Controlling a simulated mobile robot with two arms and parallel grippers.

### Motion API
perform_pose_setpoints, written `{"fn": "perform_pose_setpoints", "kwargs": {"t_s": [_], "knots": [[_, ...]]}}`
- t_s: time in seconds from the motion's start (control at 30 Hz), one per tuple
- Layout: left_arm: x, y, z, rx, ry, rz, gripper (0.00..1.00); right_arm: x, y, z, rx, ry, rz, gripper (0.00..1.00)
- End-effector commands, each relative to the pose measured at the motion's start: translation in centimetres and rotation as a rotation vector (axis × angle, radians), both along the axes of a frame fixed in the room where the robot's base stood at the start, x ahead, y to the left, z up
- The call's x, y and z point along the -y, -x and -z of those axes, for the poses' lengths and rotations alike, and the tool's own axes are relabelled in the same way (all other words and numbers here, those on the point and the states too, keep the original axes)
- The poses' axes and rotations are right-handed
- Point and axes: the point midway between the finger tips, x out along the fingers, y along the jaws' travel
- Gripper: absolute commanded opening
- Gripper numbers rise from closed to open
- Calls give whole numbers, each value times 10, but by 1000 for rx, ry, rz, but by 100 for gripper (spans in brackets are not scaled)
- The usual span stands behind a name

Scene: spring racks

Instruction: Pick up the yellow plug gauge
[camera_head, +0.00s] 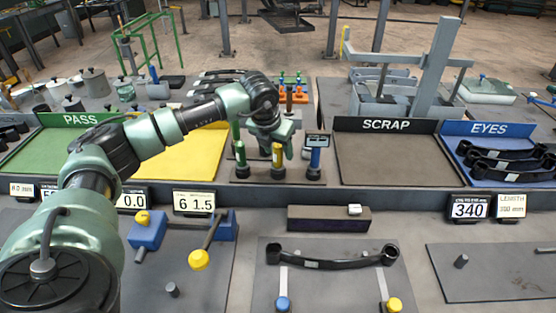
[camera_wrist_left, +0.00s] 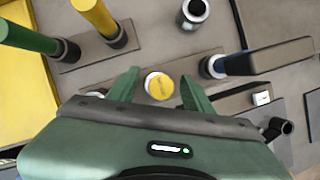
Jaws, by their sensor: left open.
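The yellow plug gauge (camera_head: 278,157) stands upright on a dark stand (camera_head: 258,178), between a green gauge (camera_head: 240,154) and a blue gauge with a small display (camera_head: 314,158). My left gripper (camera_head: 277,148) reaches down over the yellow gauge and is open. In the left wrist view a round yellow top (camera_wrist_left: 159,86) lies between the two green fingertips (camera_wrist_left: 163,80), with no clear grip on it. A green cylinder (camera_wrist_left: 25,36) and another yellow cylinder (camera_wrist_left: 94,14) stand at upper left there. My right gripper is out of view.
The blue gauge and its display stand close on the right. A yellow tray (camera_head: 195,160) lies left and the SCRAP tray (camera_head: 390,160) right. A black block (camera_head: 320,219) and a dark link (camera_head: 330,261) on a plate lie in front.

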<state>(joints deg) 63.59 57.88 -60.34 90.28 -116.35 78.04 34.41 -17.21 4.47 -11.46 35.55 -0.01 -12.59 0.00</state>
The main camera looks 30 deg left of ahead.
Motion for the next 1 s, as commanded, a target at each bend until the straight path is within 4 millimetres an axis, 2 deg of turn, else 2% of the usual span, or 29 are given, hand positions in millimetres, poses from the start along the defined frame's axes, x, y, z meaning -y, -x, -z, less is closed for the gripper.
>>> {"fn": "perform_pose_setpoints", "kwargs": {"t_s": [0.07,0.17,0.2,0.27,0.57,0.73,0.87,1.0], "knots": [[0,0,0,0,0,0,50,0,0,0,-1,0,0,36],[0,0,0,0,0,0,25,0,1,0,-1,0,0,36],[0,0,0,0,1,0,14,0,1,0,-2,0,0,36],[0,0,0,0,1,0,0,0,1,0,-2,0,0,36],[0,0,-2,3,1,0,0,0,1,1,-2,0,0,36],[0,-1,-11,5,2,0,0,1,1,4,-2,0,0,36],[0,-1,-27,7,1,1,0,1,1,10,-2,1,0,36],[1,-2,-59,10,2,0,0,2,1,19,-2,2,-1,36]]}}
